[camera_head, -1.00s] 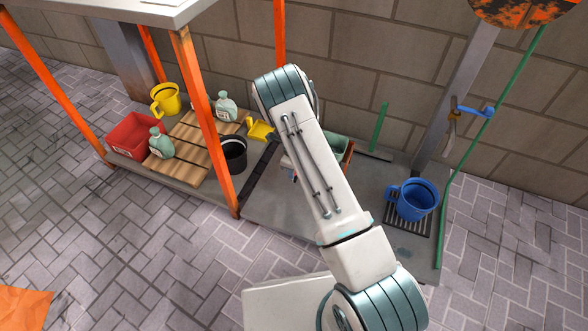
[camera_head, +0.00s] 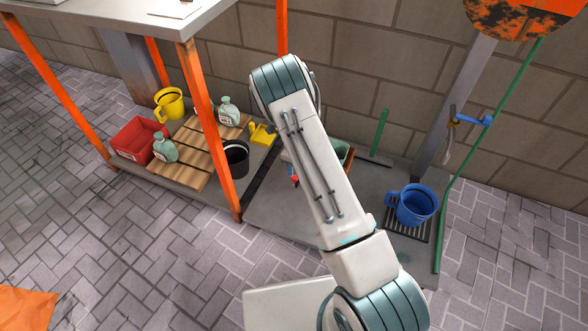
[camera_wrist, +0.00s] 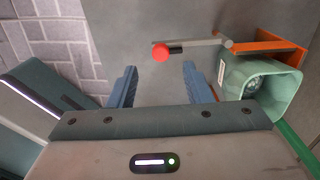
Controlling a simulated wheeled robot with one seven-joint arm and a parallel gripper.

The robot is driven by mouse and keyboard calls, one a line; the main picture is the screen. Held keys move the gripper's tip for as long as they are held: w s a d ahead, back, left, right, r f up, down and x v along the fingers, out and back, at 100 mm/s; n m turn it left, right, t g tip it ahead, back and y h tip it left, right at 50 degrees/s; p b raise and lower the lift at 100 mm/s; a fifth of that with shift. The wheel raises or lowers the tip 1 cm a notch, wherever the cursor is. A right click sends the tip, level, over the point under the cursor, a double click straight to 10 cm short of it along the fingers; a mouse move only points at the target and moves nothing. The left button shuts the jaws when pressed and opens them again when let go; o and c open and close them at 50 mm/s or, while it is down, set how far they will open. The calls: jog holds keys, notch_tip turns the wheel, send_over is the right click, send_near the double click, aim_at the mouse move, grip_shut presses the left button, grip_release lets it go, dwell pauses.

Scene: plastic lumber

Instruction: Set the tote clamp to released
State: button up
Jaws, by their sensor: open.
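The clamp lever shows in the wrist view as a grey bar (camera_wrist: 203,43) with a black collar and a red knob (camera_wrist: 160,52) at its left end. Its right end reaches an orange bracket (camera_wrist: 268,43) beside a pale green tote (camera_wrist: 258,88). My gripper (camera_wrist: 159,68) is open and empty, with the knob just beyond and between its two blue fingertips; I see no contact. In the head view the red knob (camera_head: 295,181) and the tote (camera_head: 341,151) show partly beside my arm, which hides the gripper and most of the lever.
A blue mug (camera_head: 415,205) stands on a dark grate at the right, near a green pole (camera_head: 480,140). A black bucket (camera_head: 235,157), an orange post (camera_head: 208,120) and a slatted board (camera_head: 182,160) are at the left. The grey platform is bare around the lever.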

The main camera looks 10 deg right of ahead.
notch_tip(320, 180, up, 7)
jog(key=p, duration=0.2)
jog(key=shift+r, duration=0.2)
jog(key=s+r+n+y+p, duration=0.1)
jog(key=s+r+n+p, duration=0.3)
jog(key=r, duration=0.8)
jog(key=s+r+n+t+p, duration=0.1)
jog(key=s+r+n+p, duration=0.3)
jog(key=r, duration=0.8)
jog(key=s+r+n+y+p, duration=0.15)
jog(key=r+p, duration=0.45)
jog(key=r, duration=0.6)
jog(key=s+d+r+n+t+h+p, duration=0.1)
jog(key=s+r+n+p, duration=0.6)
jog(key=s+r, duration=0.4)
jog(key=s+d+r+n+h+p, duration=0.1)
jog(key=s+d+r+n+p, duration=0.1)
jog(key=s+r+n+p, duration=0.5)
jog(key=s+r+p, duration=0.1)
jog(key=s+r, duration=0.3)
jog(key=r, duration=0.4)
jog(key=shift+s+d+r+n+t, duration=0.2)
jog(key=shift+d+n+t, duration=0.1)
jog(key=shift+n+t, duration=0.1)
